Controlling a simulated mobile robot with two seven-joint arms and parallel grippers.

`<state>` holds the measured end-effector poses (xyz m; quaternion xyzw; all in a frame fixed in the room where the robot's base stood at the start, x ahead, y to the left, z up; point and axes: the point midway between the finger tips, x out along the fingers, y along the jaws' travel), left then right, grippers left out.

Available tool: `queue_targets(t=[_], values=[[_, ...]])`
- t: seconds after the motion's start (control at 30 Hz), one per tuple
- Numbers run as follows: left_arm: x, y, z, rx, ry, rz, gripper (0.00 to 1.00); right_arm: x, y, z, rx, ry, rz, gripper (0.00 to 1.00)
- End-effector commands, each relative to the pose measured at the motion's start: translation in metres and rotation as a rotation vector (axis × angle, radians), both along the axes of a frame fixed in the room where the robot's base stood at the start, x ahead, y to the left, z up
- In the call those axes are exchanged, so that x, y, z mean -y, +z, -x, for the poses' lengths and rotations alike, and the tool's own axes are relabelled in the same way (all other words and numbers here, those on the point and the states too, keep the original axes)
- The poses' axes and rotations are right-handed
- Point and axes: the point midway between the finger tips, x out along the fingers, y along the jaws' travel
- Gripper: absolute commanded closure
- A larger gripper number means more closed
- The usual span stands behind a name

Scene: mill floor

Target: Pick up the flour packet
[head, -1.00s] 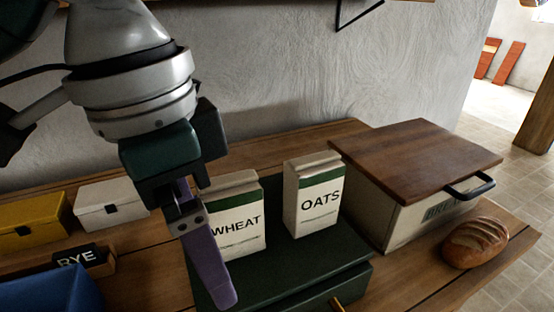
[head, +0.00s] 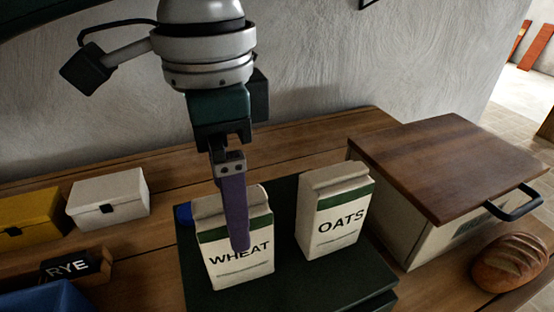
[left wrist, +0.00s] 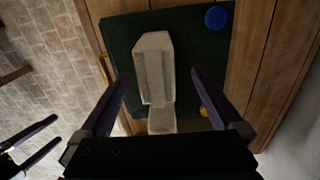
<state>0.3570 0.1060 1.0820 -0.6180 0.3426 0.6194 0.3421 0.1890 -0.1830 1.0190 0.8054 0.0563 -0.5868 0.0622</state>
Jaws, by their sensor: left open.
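A white packet (head: 234,262) with a green band, labelled WHEAT, stands upright on a dark green riser (head: 290,220). A similar packet labelled OATS (head: 335,215) stands to its right. My left gripper (head: 240,245) points down in front of the WHEAT packet in the head view, covering part of its band and top. In the left wrist view its open fingers (left wrist: 160,74) lie either side of a pale packet (left wrist: 153,65), with gaps. A smaller pale piece (left wrist: 162,120) shows below it; I cannot tell whether it is the second packet. My right gripper (left wrist: 57,129) shows open and empty.
A wooden-lidded bread box (head: 440,170) and a loaf (head: 510,262) stand right. White (head: 108,198) and yellow (head: 30,215) boxes and a RYE sign (head: 68,266) are left. A blue round thing (left wrist: 215,18) sits on the riser. The wall is behind.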

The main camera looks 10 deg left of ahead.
Motion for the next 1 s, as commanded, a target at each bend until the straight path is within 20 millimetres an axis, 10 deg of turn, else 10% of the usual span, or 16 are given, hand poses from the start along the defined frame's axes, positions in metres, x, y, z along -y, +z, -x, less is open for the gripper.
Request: queue_targets(t=[0.7, 1.0], values=[[0.003, -0.058, 0.004, 0.004, 0.001, 0.0, 0.0, 0.0, 0.002, 0.0, -0.001, 0.002, 0.0, 0.05], [0.003, -0.057, 0.004, 0.004, 0.001, 0.0, 0.34, 0.0, 0.002, 0.0, -0.001, 0.002, 0.0, 0.05]])
